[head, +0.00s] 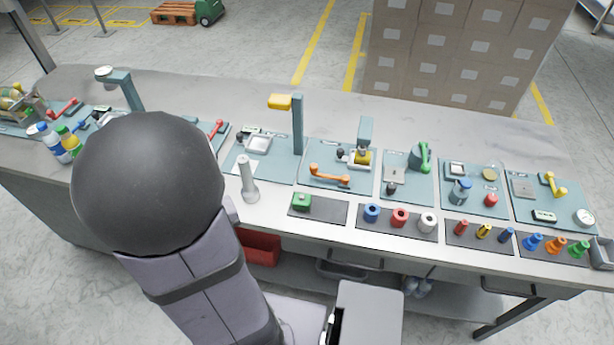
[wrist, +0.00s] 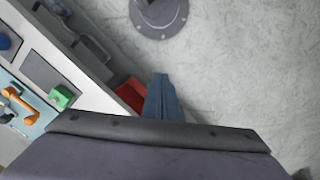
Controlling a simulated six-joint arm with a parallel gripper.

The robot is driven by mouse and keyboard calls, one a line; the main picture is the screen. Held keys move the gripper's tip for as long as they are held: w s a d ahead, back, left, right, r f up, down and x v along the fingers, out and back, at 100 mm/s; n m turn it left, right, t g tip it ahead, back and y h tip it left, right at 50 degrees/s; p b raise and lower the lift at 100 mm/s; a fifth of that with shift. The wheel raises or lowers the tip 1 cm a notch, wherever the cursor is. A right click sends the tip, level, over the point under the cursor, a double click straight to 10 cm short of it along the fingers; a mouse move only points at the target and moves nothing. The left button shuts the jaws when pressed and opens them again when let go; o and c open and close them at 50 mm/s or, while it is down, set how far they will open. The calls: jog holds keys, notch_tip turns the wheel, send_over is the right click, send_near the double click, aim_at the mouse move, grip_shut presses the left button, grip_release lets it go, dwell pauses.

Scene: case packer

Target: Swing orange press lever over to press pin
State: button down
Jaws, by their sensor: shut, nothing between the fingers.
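The orange press lever (head: 328,176) lies low across a blue-grey station plate (head: 318,150), left of a small press column (head: 365,132). A yellow part (head: 362,158) sits under the press head. I cannot make out the press pin for certain. My gripper (wrist: 163,95) is shut and empty, seen as two blue-grey fingers close together. It is over the bench's front edge and the floor, well apart from the lever. In the head view my gripper cannot be made out.
A green block (head: 302,201) sits on a dark mat in front of the lever station; it also shows in the wrist view (wrist: 61,96). A red bin (head: 261,246) is under the bench edge.

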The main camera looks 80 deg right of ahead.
jog(key=s+d+f+m+h+b, duration=0.1)
jog(key=s+d+f+m+b, duration=0.15)
jog(key=s+d, duration=0.45)
jog(key=s+d+f+m+h+b, duration=0.15)
jog(key=s+d+m, duration=0.3)
jog(key=d, duration=0.55)
jog(key=d+r+m+h, duration=0.2)
jog(key=d+r+m, duration=0.1)
jog(key=d+r, duration=0.4)
jog(key=shift+d, duration=0.95)
jog(key=shift+s+f, duration=0.1)
jog(key=shift+f, duration=0.1)
